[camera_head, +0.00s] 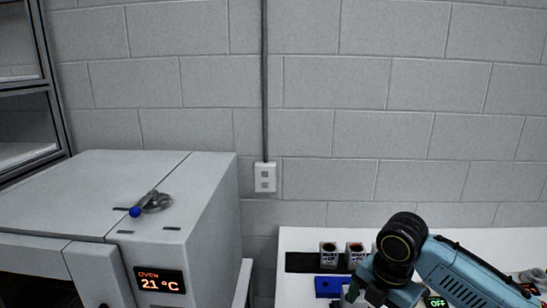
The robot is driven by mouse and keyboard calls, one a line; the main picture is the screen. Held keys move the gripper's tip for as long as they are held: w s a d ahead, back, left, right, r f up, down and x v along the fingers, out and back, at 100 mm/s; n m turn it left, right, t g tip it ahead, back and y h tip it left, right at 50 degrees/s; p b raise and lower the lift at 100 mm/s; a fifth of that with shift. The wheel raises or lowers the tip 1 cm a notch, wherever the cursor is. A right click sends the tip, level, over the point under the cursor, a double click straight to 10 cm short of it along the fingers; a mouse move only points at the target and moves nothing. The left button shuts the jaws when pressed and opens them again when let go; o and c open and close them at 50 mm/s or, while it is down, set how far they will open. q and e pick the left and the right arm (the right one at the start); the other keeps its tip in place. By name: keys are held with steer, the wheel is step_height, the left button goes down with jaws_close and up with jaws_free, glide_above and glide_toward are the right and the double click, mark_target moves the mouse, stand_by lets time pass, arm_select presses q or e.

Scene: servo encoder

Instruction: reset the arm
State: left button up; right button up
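My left arm and gripper are out of view.
Two small labelled containers (328,256) (355,255) stand on a black strip (299,262). A white oven (200,230) showing 21 °C stands left. A wall socket (265,177) is behind.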

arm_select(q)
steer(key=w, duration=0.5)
arm_select(e)
steer(key=s+a+f+m+t+y, duration=0.2)
steer(key=s+a+f+m+y, duration=0.1)
steer(key=s+a+f+m, duration=0.65)
steer(key=s+d+f+m+t+h, duration=0.1)
steer(key=s+d+f+m+h, duration=0.15)
steer(key=s+d+m, duration=0.95)
steer(key=s+a+f+m+g+b, duration=0.15)
steer(key=f+b, duration=0.25)
steer(key=f, duration=1.3)
steer(key=s+d+f+b, duration=0.1)
steer(key=s+f+b, duration=0.2)
steer(key=f, duration=1.3)
arm_select(q)
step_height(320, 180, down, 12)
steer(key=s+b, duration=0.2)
steer(key=b, duration=0.3)
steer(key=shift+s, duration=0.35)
arm_select(e)
steer(key=s+d+f+g, duration=0.1)
steer(key=s+d+f, duration=0.1)
steer(key=s+f, duration=1.4)
step_height(320, 180, down, 3)
steer(key=shift+d+r+h, duration=0.1)
steer(key=shift+d+h, duration=0.05)
steer(key=shift+h, duration=0.3)
